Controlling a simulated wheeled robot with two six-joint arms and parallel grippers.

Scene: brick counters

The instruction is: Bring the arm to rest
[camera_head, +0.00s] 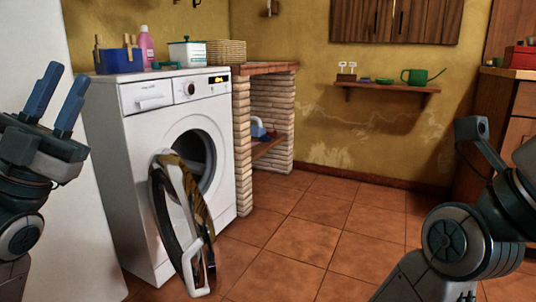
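My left gripper (66,76) is at the left edge. Its two blue fingers point up and stand apart, with nothing between them. It is in front of a tall white surface, left of the white washing machine (126,190). The washing machine's round door (165,215) hangs open toward me, and the drum opening behind it looks dark. My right arm (455,245) shows at the lower right as dark and grey links. Its gripper is out of the picture.
A blue caddy (119,61), a pink bottle (147,46), a white box (187,54) and a basket (226,51) stand along the top. A brick counter (270,68) adjoins the washer. A wall shelf (386,88) holds a green watering can (421,76). The tiled floor (315,235) is clear in the middle.

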